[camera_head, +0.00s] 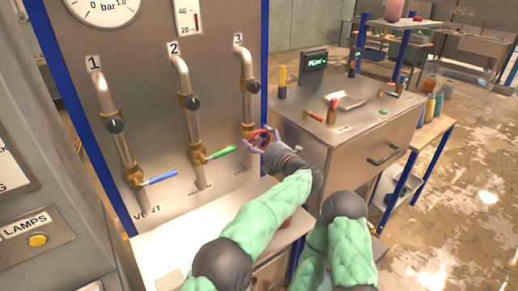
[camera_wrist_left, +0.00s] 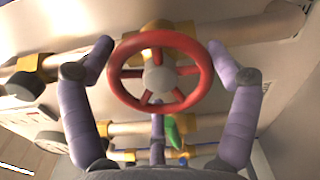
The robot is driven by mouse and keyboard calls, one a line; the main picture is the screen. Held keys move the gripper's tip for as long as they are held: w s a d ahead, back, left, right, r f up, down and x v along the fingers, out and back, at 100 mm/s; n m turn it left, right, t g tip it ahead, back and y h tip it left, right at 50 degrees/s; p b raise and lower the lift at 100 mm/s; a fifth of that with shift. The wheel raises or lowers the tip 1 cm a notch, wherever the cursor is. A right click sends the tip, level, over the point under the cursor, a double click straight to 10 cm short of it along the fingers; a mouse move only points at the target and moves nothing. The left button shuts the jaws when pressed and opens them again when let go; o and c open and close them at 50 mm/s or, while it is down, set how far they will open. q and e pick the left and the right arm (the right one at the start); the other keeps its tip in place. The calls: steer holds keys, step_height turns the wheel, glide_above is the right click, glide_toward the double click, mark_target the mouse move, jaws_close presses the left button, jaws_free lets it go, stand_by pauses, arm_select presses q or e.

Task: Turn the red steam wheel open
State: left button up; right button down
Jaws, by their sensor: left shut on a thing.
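The red steam wheel (camera_head: 258,134) sits on the pipe marked 3, at the right of the steel panel in the head view. In the left wrist view the wheel (camera_wrist_left: 160,78) faces the camera, with a red rim, spokes and a grey hub. My left gripper (camera_head: 264,141) is at the wheel, its purple fingers (camera_wrist_left: 162,62) on either side of the rim, shut on it. The exact finger contact is hard to see. My right gripper is not in view.
Pipes 1 and 2 carry a blue lever (camera_head: 161,178) and a green lever (camera_head: 222,153) left of the wheel. A steel cabinet (camera_head: 345,150) with a small display (camera_head: 314,60) stands close on the right. A pale bench top (camera_head: 165,245) lies below the panel.

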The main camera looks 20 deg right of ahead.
arm_select(q)
steer(key=n+b, duration=0.3)
steer(key=shift+f+n, duration=0.15)
steer(key=shift+n, duration=0.25)
steer(key=n+b, duration=0.2)
steer(key=n, duration=0.1)
steer(key=shift+n+b, duration=0.3)
steer(key=n, duration=0.1)
steer(key=n+b, duration=0.1)
steer(key=n, duration=0.1)
steer(key=shift+r, duration=0.25)
steer(key=shift+r+n+b, duration=0.15)
steer(key=shift+n+b, duration=0.35)
steer(key=shift+n, duration=0.4)
steer(key=shift+r, duration=0.1)
steer(key=o, duration=0.9)
steer(key=shift+f, duration=0.25)
